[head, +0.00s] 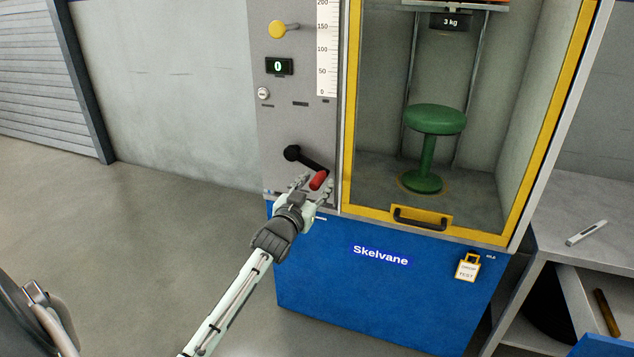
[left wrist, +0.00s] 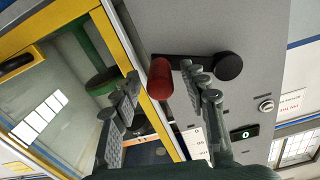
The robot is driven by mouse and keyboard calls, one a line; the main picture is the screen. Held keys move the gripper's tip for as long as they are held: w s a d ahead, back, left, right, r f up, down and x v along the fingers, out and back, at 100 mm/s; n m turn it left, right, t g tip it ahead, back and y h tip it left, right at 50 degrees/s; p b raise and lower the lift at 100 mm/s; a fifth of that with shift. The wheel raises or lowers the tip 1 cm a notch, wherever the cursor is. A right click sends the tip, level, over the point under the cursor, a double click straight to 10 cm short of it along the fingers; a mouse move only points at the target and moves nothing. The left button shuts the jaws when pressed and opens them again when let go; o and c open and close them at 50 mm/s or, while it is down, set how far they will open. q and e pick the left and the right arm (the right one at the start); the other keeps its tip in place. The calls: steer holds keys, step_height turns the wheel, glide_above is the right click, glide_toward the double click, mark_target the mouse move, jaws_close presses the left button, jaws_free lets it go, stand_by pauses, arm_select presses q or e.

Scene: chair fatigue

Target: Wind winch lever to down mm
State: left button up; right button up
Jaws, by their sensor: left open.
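The winch lever is a black crank arm (head: 306,160) with a red handle (head: 318,180) on the grey panel of the test machine. It points down and to the right from its round hub. My left gripper (head: 313,187) is open at the red handle. In the left wrist view the red handle (left wrist: 160,82) shows between the two open fingers (left wrist: 163,85), and the black hub (left wrist: 228,66) lies to its right. I cannot tell whether a finger touches the handle. A vertical mm scale (head: 326,50) is higher on the panel. A small display (head: 279,66) reads 0. My right gripper is not seen.
A yellow-framed cabinet (head: 348,150) holds a green stool (head: 435,120) under a weight marked 3 kg (head: 450,22). A yellow knob (head: 277,29) sticks out above the display. A grey bench (head: 580,215) stands at the right.

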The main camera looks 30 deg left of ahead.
arm_select(q)
steer(key=shift+w+a, duration=0.15)
steer(key=shift+w, duration=0.35)
steer(key=shift+c, duration=0.5)
jaws_close()
